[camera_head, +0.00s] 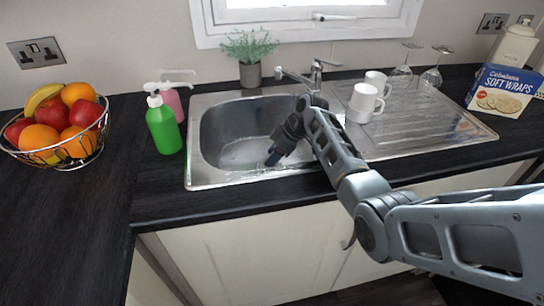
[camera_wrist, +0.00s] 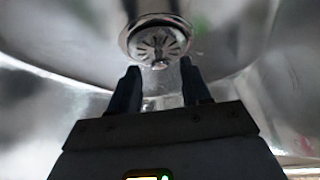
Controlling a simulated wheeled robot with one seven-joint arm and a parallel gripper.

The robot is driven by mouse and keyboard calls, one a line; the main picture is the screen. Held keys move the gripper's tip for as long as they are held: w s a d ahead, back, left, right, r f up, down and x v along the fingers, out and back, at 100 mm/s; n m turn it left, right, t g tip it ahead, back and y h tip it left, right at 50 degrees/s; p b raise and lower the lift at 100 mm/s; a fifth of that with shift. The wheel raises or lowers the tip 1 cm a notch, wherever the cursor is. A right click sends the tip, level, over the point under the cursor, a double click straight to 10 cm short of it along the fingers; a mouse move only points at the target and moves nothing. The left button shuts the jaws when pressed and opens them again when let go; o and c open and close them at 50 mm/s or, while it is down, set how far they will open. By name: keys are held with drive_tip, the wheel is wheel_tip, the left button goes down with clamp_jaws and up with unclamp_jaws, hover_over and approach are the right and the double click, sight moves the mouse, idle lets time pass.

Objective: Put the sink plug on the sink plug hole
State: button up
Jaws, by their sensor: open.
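The sink plug hole (camera_wrist: 158,42) is a round metal drain with radial slots, seen in the wrist view just beyond my fingertips. I cannot make out a separate sink plug in either view. My gripper (camera_wrist: 159,72) is open, with nothing visible between its two dark fingers. In the head view my gripper (camera_head: 272,158) reaches down into the sink basin (camera_head: 222,120), near its front right part. There my gripper and wrist hide part of the basin, and the drain cannot be seen.
Mugs (camera_head: 362,103) and upturned glasses (camera_head: 431,77) stand on the drainer (camera_head: 425,130), right of my arm. A green soap bottle (camera_head: 163,127) stands left of the sink. A tap (camera_head: 310,75) and potted plant (camera_head: 250,72) are behind it. A fruit basket (camera_head: 60,135) is far left.

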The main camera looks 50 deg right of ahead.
drive_tip(key=v, duration=1.1)
